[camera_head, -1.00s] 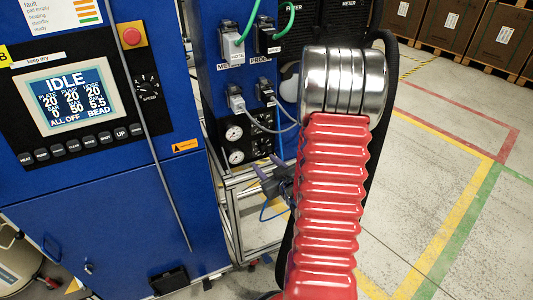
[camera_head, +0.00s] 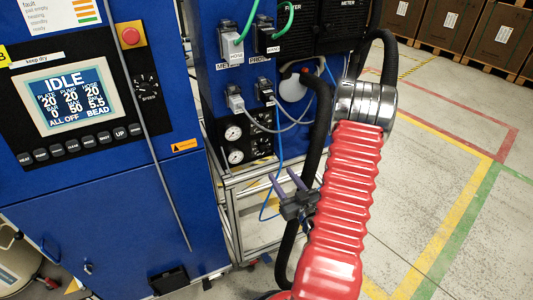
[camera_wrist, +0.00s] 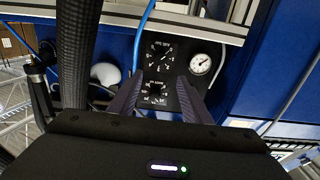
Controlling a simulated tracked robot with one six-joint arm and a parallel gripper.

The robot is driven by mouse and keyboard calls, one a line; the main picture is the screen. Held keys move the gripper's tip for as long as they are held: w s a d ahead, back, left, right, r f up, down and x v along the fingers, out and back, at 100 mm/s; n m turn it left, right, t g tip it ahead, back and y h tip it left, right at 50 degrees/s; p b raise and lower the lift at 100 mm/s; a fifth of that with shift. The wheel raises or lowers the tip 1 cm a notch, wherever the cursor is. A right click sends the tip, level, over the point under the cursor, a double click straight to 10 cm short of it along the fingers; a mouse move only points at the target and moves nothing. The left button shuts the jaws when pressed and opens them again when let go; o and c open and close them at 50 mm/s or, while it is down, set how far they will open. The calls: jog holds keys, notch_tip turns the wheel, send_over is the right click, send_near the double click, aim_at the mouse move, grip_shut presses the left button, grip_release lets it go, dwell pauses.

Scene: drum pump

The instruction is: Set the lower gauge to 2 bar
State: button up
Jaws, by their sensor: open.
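In the head view, the lower gauge (camera_head: 236,156), a small white round dial, sits under the upper gauge (camera_head: 233,133) on a black panel at the blue cabinet's lower part. Its needle is too small to read. The wrist view appears upside down and shows one white gauge (camera_wrist: 200,64), probably the lower one. Beside it are two black dials with white ticks, one farther up the picture (camera_wrist: 160,55) and one between my fingers (camera_wrist: 155,93). My gripper (camera_head: 281,178) is open and empty, in front and to the right of the panel; its fingers (camera_wrist: 160,76) point towards the panel.
Blue tubing (camera_head: 279,150) and grey plugged cables (camera_head: 262,125) hang near the panel. An aluminium frame (camera_head: 235,183) runs below it. A blue control cabinet (camera_head: 110,215) stands left. The marked floor (camera_head: 440,190) at right is clear, with brown crates (camera_head: 460,30) behind.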

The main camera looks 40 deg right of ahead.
aim_at(265, 151)
jog(key=x, duration=1.3)
jog(key=shift+w+d, duration=0.1)
jog(key=shift+w, duration=0.25)
